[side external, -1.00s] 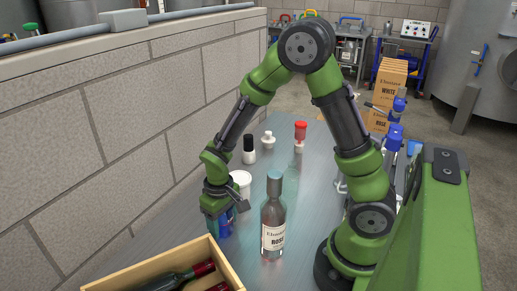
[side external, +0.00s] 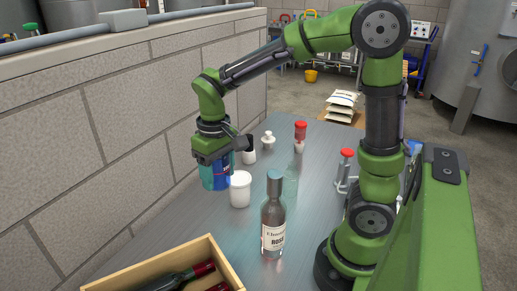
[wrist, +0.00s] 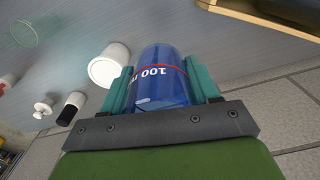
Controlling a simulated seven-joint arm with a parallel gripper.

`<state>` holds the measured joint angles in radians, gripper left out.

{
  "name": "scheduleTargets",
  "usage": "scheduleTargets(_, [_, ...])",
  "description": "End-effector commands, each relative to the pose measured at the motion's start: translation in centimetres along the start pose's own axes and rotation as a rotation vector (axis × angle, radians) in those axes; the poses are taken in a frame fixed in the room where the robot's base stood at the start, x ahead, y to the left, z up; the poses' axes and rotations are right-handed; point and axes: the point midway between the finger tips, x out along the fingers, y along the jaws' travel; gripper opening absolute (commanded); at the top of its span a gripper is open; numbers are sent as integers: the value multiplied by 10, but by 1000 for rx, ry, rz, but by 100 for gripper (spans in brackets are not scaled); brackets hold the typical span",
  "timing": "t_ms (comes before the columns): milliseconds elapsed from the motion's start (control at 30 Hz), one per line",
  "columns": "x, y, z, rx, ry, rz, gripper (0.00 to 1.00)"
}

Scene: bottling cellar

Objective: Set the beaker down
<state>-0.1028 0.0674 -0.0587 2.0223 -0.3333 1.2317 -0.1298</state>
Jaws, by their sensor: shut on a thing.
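The beaker (side external: 222,176) is blue and upright in the side view. My gripper (side external: 214,172) is shut on it and holds it at the back left of the white cup, seemingly above the table. In the wrist view the beaker (wrist: 160,82) sits between the two teal fingers of my gripper (wrist: 162,85), with a "100" mark and a red line on its side. Its base and any gap to the table are not clearly visible.
A white cup (side external: 240,190) stands close to the beaker. A labelled rosé bottle (side external: 273,225) stands in front, near a wooden crate (side external: 228,268) of bottles. A black-capped bottle (side external: 249,152) stands behind.

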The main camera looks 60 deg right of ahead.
Motion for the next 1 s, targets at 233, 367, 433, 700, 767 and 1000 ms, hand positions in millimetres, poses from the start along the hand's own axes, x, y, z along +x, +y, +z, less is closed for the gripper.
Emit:
scheduleTargets(233, [2,57,-18,166,-5,1,30])
scheduleTargets(367, [3,103,-25,291,-5,1,30])
scheduleTargets(433, [2,135,-27,376,-4,0,30])
scheduleTargets(700, [2,260,-4,703,-3,2,30])
scheduleTargets(767, [2,278,3,751,-3,2,30])
scheduleTargets(1000, [3,324,27,875,-2,5,30])
